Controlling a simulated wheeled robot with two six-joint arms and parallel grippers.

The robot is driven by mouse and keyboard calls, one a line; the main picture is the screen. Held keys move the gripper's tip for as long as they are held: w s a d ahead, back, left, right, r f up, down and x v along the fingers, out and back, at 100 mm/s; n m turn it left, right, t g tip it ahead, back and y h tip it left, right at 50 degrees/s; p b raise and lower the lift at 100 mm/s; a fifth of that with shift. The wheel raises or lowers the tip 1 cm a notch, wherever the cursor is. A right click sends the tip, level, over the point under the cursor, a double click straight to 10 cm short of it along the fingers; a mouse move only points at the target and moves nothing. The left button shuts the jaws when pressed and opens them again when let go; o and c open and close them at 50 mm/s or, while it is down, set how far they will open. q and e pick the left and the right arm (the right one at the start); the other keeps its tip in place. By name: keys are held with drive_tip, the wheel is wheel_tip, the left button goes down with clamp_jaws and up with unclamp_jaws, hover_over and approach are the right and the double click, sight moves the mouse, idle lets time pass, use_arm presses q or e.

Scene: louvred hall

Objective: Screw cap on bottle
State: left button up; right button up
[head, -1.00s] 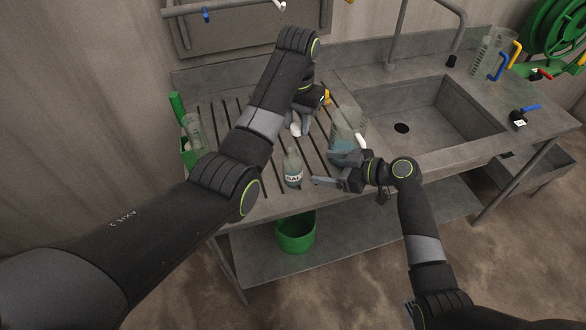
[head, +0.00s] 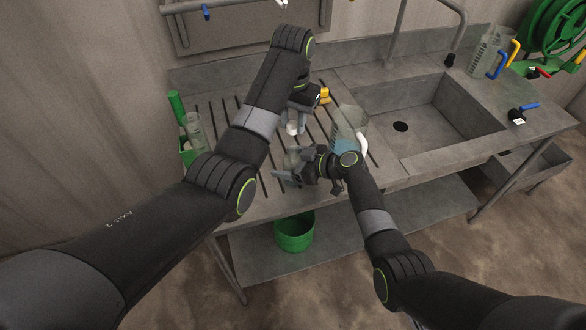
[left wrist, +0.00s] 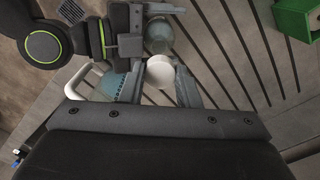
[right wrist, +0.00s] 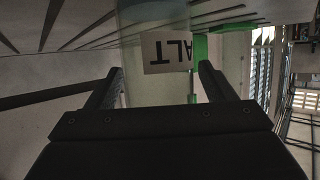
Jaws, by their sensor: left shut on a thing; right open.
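My left gripper (head: 298,122) is shut on a white cap (head: 292,128), held above the slatted drainboard; the cap also shows between its fingers in the left wrist view (left wrist: 160,72). A clear bottle (head: 291,158) stands on the drainboard in front of the cap, partly hidden by my right gripper. In the left wrist view the bottle (left wrist: 159,38) is apart from the cap. My right gripper (head: 287,169) is open at the bottle. In the right wrist view the bottle's label (right wrist: 166,52), reading "ALT" upside down, lies between the open fingers. Contact is not visible.
A measuring jug (head: 347,128) with bluish liquid and a white handle stands close right of my right gripper. A sink basin (head: 430,125) lies further right. A green caddy (head: 187,155) stands at the drainboard's left. A green bucket (head: 294,233) sits on the shelf below.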

drive_tip(key=shift+a, duration=0.1)
drive_tip(key=c, duration=1.5)
use_arm(q)
hover_over(293, 150)
drive_tip(key=shift+w+f, duration=0.1)
drive_tip(key=shift+f, duration=2.4)
drive_tip(key=shift+f, duration=0.9)
